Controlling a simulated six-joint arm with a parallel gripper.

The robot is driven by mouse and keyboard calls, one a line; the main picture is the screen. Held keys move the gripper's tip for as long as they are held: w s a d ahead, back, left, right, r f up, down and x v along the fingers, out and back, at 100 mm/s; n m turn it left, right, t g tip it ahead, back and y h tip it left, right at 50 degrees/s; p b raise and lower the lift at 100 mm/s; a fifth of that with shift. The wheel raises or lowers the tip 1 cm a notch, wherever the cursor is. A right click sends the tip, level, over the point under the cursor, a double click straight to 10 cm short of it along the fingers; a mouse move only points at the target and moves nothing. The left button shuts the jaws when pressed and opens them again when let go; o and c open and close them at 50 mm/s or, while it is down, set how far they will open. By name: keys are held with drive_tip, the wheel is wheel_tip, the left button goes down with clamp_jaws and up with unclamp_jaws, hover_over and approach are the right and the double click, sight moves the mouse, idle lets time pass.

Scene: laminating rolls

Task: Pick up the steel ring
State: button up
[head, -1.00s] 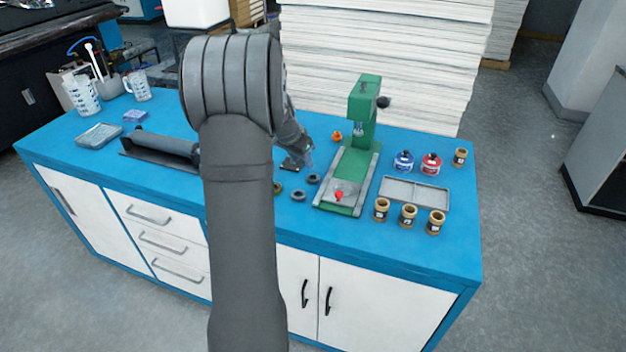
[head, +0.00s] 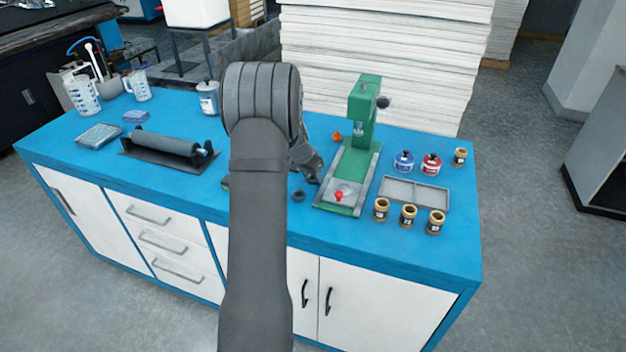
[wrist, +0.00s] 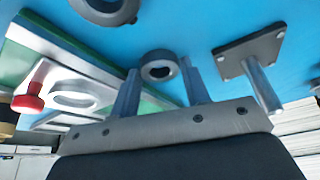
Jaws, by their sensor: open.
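A dark grey ring (wrist: 158,56) lies on the blue bench top. In the wrist view it shows between the two fingertips of my gripper (wrist: 158,70), which is open. I cannot tell whether the fingers reach down around it or are still above it. A second dark grey ring (wrist: 118,18) lies apart at the top of the wrist view. In the head view one ring (head: 298,196) is seen just left of the press base, and my gripper (head: 314,178) is low beside it, partly hidden by my arm. Which ring is the steel one is not clear.
The green press (head: 362,110) stands close right of my gripper, with a red knob (wrist: 28,102) on its base. A square plate with a post (wrist: 248,52) is near the fingers. A grey tray (head: 415,193) and several small jars are further right. A roller (head: 170,146) lies left.

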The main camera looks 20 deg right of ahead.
drive_tip(key=c, duration=0.7)
